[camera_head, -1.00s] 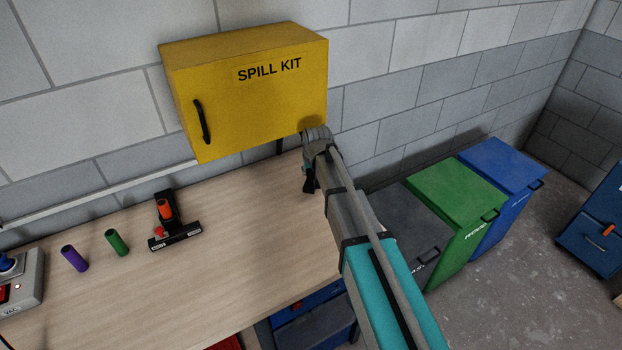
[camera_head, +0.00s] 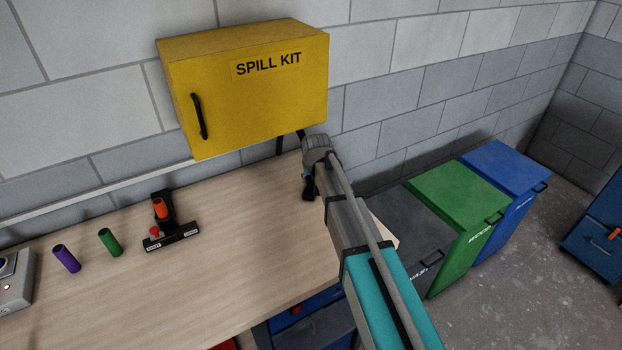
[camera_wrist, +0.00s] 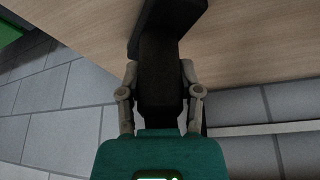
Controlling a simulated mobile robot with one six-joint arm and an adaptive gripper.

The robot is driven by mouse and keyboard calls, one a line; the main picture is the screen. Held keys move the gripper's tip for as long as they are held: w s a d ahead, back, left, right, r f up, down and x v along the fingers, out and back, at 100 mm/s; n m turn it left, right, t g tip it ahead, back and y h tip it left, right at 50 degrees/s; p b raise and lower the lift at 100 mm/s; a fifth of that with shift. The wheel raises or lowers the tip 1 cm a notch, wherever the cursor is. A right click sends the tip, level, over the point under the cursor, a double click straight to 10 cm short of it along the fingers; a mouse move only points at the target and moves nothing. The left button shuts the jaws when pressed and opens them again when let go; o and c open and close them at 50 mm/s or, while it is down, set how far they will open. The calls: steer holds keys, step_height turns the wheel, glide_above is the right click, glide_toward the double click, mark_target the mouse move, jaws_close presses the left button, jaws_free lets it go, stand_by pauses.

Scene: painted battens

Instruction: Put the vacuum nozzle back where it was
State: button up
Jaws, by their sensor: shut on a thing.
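The black vacuum nozzle (camera_wrist: 160,95) fills the middle of the wrist view, with a wider end at the top of that picture. My gripper (camera_wrist: 159,68) is shut on it, one finger on each side. In the head view my gripper (camera_head: 311,170) is over the right end of the bench, below the yellow box. A small dark part shows beneath it there, but I cannot tell how much of this is the nozzle. My arm hides part of that area. Whether the wide end touches the bench is unclear.
The yellow spill kit box (camera_head: 250,90) hangs on the wall close above my gripper. On the wooden bench (camera_head: 240,230) stand a black holder (camera_head: 182,236) with an orange piece, a green tube (camera_head: 110,242) and a purple tube (camera_head: 66,258). Lidded bins (camera_head: 458,200) stand at right.

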steer(key=shift+f, duration=0.15)
steer(key=o, duration=1)
steer(key=p+v, duration=1.1)
steer(key=v, duration=0.1)
steer(key=shift+s, duration=0.1)
steer(key=shift+d, duration=0.1)
stand_by(0.8)
steer(key=s+d+f+m+g+h, duration=0.1)
steer(key=s+d+m+g, duration=0.2)
steer(key=s+d, duration=1.8)
steer(key=shift+s+d+g, duration=0.3)
steer(key=shift+s+g, duration=0.05)
steer(key=shift+g, duration=0.25)
